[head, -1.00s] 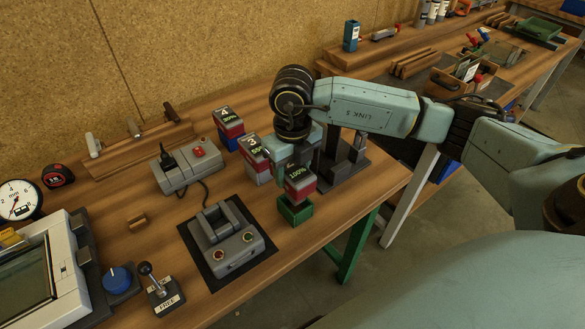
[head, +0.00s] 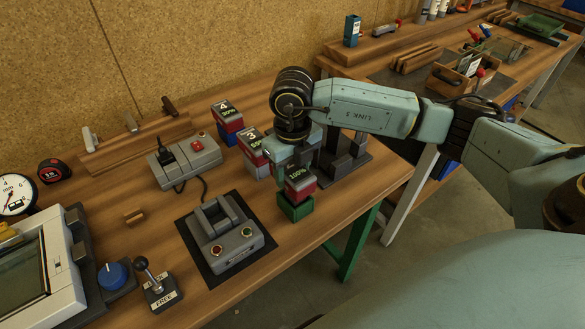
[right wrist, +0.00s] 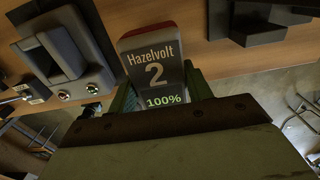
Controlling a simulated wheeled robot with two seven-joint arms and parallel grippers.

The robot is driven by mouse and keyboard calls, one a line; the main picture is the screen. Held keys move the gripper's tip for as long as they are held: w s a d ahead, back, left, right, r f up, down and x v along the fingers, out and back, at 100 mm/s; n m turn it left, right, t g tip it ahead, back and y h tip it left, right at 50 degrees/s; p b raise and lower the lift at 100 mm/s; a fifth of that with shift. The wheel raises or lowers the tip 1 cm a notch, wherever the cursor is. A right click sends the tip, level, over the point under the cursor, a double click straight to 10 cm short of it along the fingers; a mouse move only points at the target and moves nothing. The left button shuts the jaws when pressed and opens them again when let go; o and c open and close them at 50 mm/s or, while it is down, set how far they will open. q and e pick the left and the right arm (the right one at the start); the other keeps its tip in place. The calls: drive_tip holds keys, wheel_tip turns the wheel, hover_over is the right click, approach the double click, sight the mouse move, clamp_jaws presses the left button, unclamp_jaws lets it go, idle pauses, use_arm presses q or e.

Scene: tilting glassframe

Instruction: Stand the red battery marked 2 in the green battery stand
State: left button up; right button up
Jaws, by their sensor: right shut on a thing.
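The red battery marked 2 (head: 301,187) is upright in my right gripper (head: 293,168), its 100% display showing. Its label reads Hazelvolt 2 in the right wrist view (right wrist: 153,62). The green battery stand (head: 295,210) is at the table's front right edge, directly under the battery. The battery's lower end meets the stand's top; I cannot tell how deep it sits. Green walls of the stand (right wrist: 122,101) show beside the battery in the right wrist view. My right gripper is shut on the battery. My left gripper is not in view.
Batteries marked 3 (head: 253,150) and 4 (head: 227,120) stand behind and left. A dark grey fixture (head: 345,160) is close behind my right gripper. A grey device on a black mat (head: 225,240) lies left of the stand. The table's edge is just right of the stand.

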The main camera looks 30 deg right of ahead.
drive_tip(key=shift+f+b, duration=1.3)
drive_tip(key=shift+f, duration=0.4)
drive_tip(key=o, duration=1.2)
drive_tip(key=shift+r, duration=0.1)
drive_tip(key=shift+o, duration=0.2)
wheel_tip(320, 180, up, 13)
drive_tip(key=shift+r+p, duration=0.2)
drive_tip(key=shift+p, duration=0.1)
drive_tip(key=shift+f, duration=0.1)
